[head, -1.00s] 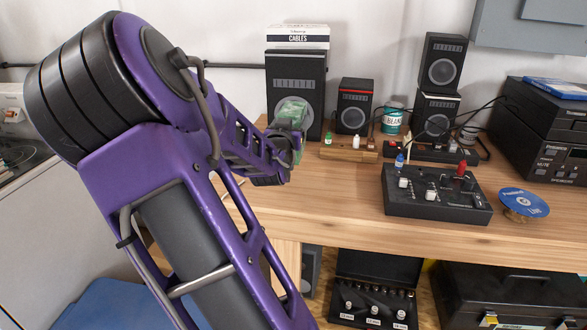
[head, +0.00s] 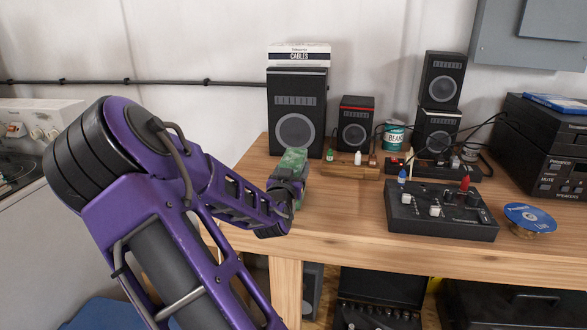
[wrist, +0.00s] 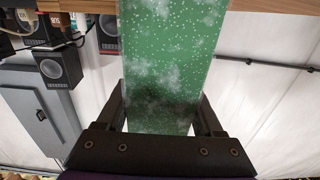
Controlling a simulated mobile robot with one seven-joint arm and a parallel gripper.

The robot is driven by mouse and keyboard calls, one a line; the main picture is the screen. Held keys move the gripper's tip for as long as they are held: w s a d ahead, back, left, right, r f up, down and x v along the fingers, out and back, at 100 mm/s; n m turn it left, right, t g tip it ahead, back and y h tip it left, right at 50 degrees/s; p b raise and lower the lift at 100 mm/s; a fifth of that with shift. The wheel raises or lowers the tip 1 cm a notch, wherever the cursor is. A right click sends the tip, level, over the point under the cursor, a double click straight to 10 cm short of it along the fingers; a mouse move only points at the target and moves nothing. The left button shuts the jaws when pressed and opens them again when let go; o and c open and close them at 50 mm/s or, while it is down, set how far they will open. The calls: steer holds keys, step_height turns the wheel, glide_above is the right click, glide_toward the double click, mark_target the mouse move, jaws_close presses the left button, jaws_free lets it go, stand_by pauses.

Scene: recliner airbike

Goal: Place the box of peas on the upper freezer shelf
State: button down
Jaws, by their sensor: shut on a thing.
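The box of peas, a green box with pale specks and frosty patches, shows in the head view (head: 292,162) and fills the middle of the wrist view (wrist: 165,50). My gripper (head: 286,187) is shut on it, with one finger on each side in the wrist view (wrist: 162,108). In the head view the box juts up from the gripper, in front of the large speaker and by the workbench's left end. No freezer or freezer shelf is in view.
A wooden workbench (head: 340,215) carries a large speaker (head: 297,105), smaller speakers, a black control box (head: 440,215), a blue disc (head: 530,217) and a black stereo unit (head: 550,145). A white appliance with knobs (head: 35,120) stands at the left. Black cases sit below the bench.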

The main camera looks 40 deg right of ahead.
jaws_free()
steer(key=shift+r+p, duration=0.25)
steer(key=shift+p, duration=0.15)
steer(key=p+v, duration=0.1)
steer(key=v, duration=1)
steer(key=shift+s+a, duration=0.2)
steer(key=shift+a, duration=0.05)
steer(key=shift+a+f, duration=0.1)
steer(key=shift+f, duration=0.05)
